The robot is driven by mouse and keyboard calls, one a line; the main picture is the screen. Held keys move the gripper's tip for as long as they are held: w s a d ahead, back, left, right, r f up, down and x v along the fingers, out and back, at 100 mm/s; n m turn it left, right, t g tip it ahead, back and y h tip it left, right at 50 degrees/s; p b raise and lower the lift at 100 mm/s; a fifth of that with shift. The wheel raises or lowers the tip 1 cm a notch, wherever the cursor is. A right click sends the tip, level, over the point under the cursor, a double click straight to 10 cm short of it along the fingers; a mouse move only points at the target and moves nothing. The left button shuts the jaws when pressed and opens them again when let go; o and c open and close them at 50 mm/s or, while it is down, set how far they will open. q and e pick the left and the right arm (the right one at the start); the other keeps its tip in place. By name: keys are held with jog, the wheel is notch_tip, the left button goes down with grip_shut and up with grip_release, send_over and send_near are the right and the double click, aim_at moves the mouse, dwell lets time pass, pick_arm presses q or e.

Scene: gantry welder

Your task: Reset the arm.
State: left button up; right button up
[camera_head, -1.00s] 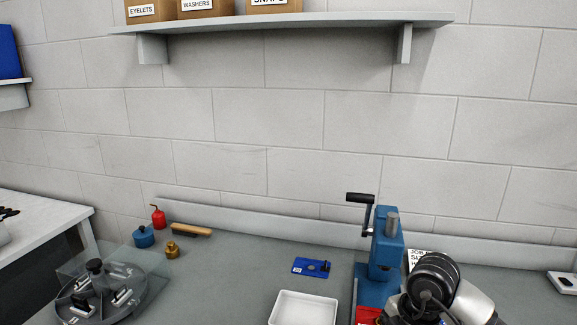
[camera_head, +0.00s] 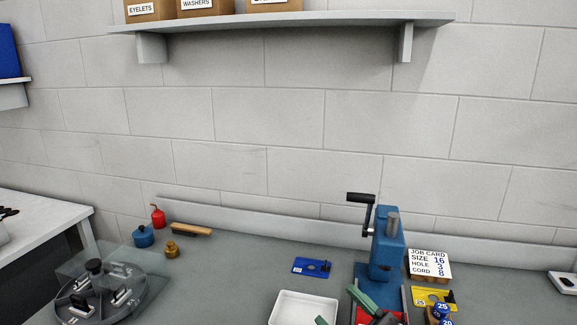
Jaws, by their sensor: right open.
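My right gripper (camera_head: 338,306) shows at the bottom edge, right of centre. Its two green fingers are apart, one over the white tray (camera_head: 303,296) and one in front of the base of the blue press (camera_head: 388,250). Nothing shows between the fingers, though their lower parts are cut off by the frame. The press stands upright with a black crank handle (camera_head: 361,197) at its upper left. A red part (camera_head: 367,317) at its base is partly hidden by the gripper. My left gripper is not in view.
A job card (camera_head: 429,264), a yellow card (camera_head: 433,297) and blue number discs (camera_head: 442,308) lie right of the press. A blue card (camera_head: 312,266) lies behind the tray. A round divided tray (camera_head: 125,294) stands at left. The shelf (camera_head: 290,20) is overhead.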

jog(key=s+d+f+m+h, duration=0.2)
jog(key=d+f+m+h, duration=1.25)
jog(key=h, duration=0.45)
jog(key=s+a+f+g+y, duration=0.1)
jog(key=s+a+f+g, duration=0.1)
jog(key=s+f+g, duration=1.3)
notch_tip(320, 180, down, 22)
jog(key=s+t, duration=0.2)
jog(key=s, duration=0.1)
jog(key=s+d+f+g, duration=0.1)
jog(key=s+d+f, duration=0.2)
jog(key=s+f, duration=1.3)
jog(key=shift+s+f+n+g, duration=0.15)
jog(key=shift+f+n+g, duration=0.25)
jog(key=shift+f, duration=0.35)
